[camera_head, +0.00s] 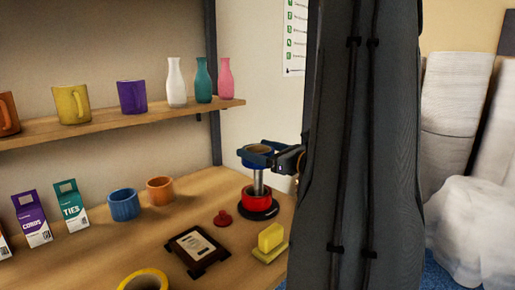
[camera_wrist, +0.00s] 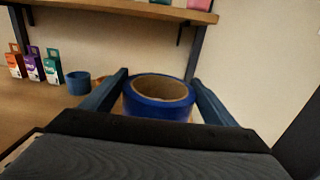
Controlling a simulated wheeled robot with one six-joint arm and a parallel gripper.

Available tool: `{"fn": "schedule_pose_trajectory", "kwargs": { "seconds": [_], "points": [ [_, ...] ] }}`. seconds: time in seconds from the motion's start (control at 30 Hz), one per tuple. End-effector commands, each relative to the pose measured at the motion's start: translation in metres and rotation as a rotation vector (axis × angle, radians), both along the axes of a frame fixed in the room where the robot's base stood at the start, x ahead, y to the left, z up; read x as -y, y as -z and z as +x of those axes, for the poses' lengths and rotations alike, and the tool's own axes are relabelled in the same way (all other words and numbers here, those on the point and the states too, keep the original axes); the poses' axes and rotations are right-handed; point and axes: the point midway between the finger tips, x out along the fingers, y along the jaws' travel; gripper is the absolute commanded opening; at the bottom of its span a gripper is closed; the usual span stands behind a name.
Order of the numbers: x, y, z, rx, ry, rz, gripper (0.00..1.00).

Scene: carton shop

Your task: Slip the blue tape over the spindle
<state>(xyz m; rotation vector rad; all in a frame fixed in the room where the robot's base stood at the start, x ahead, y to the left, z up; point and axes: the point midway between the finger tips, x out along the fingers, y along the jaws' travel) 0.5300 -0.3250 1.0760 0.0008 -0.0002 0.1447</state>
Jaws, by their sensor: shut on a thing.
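The blue tape (camera_head: 257,161) is a roll with a brown cardboard core, held about level between the fingers of my gripper (camera_head: 257,153). In the wrist view the blue tape (camera_wrist: 160,106) sits between both fingers (camera_wrist: 160,95), and no post shows through its hole. The spindle (camera_head: 258,184) is a metal post on a dark round base, directly below the blue tape in the head view. A red roll (camera_head: 257,199) is around the post at its foot. The post's top is hidden by the tape, so I cannot tell whether it enters the hole.
A shelf (camera_head: 150,118) with mugs and bottles runs behind.

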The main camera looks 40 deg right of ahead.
Motion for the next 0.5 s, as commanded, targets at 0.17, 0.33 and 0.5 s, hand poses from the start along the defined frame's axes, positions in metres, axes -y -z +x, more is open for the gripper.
{"fn": "schedule_pose_trajectory", "kwargs": {
  "seconds": [0.17,0.33,0.5],
  "points": [
    [0.0,0.015,0.001,0.001,0.0,-0.001,0.54],
    [0.0,0.027,0.001,0.0,0.0,-0.001,0.54],
    [0.0,0.04,0.0,0.0,0.001,0.0,0.54]
  ]
}}
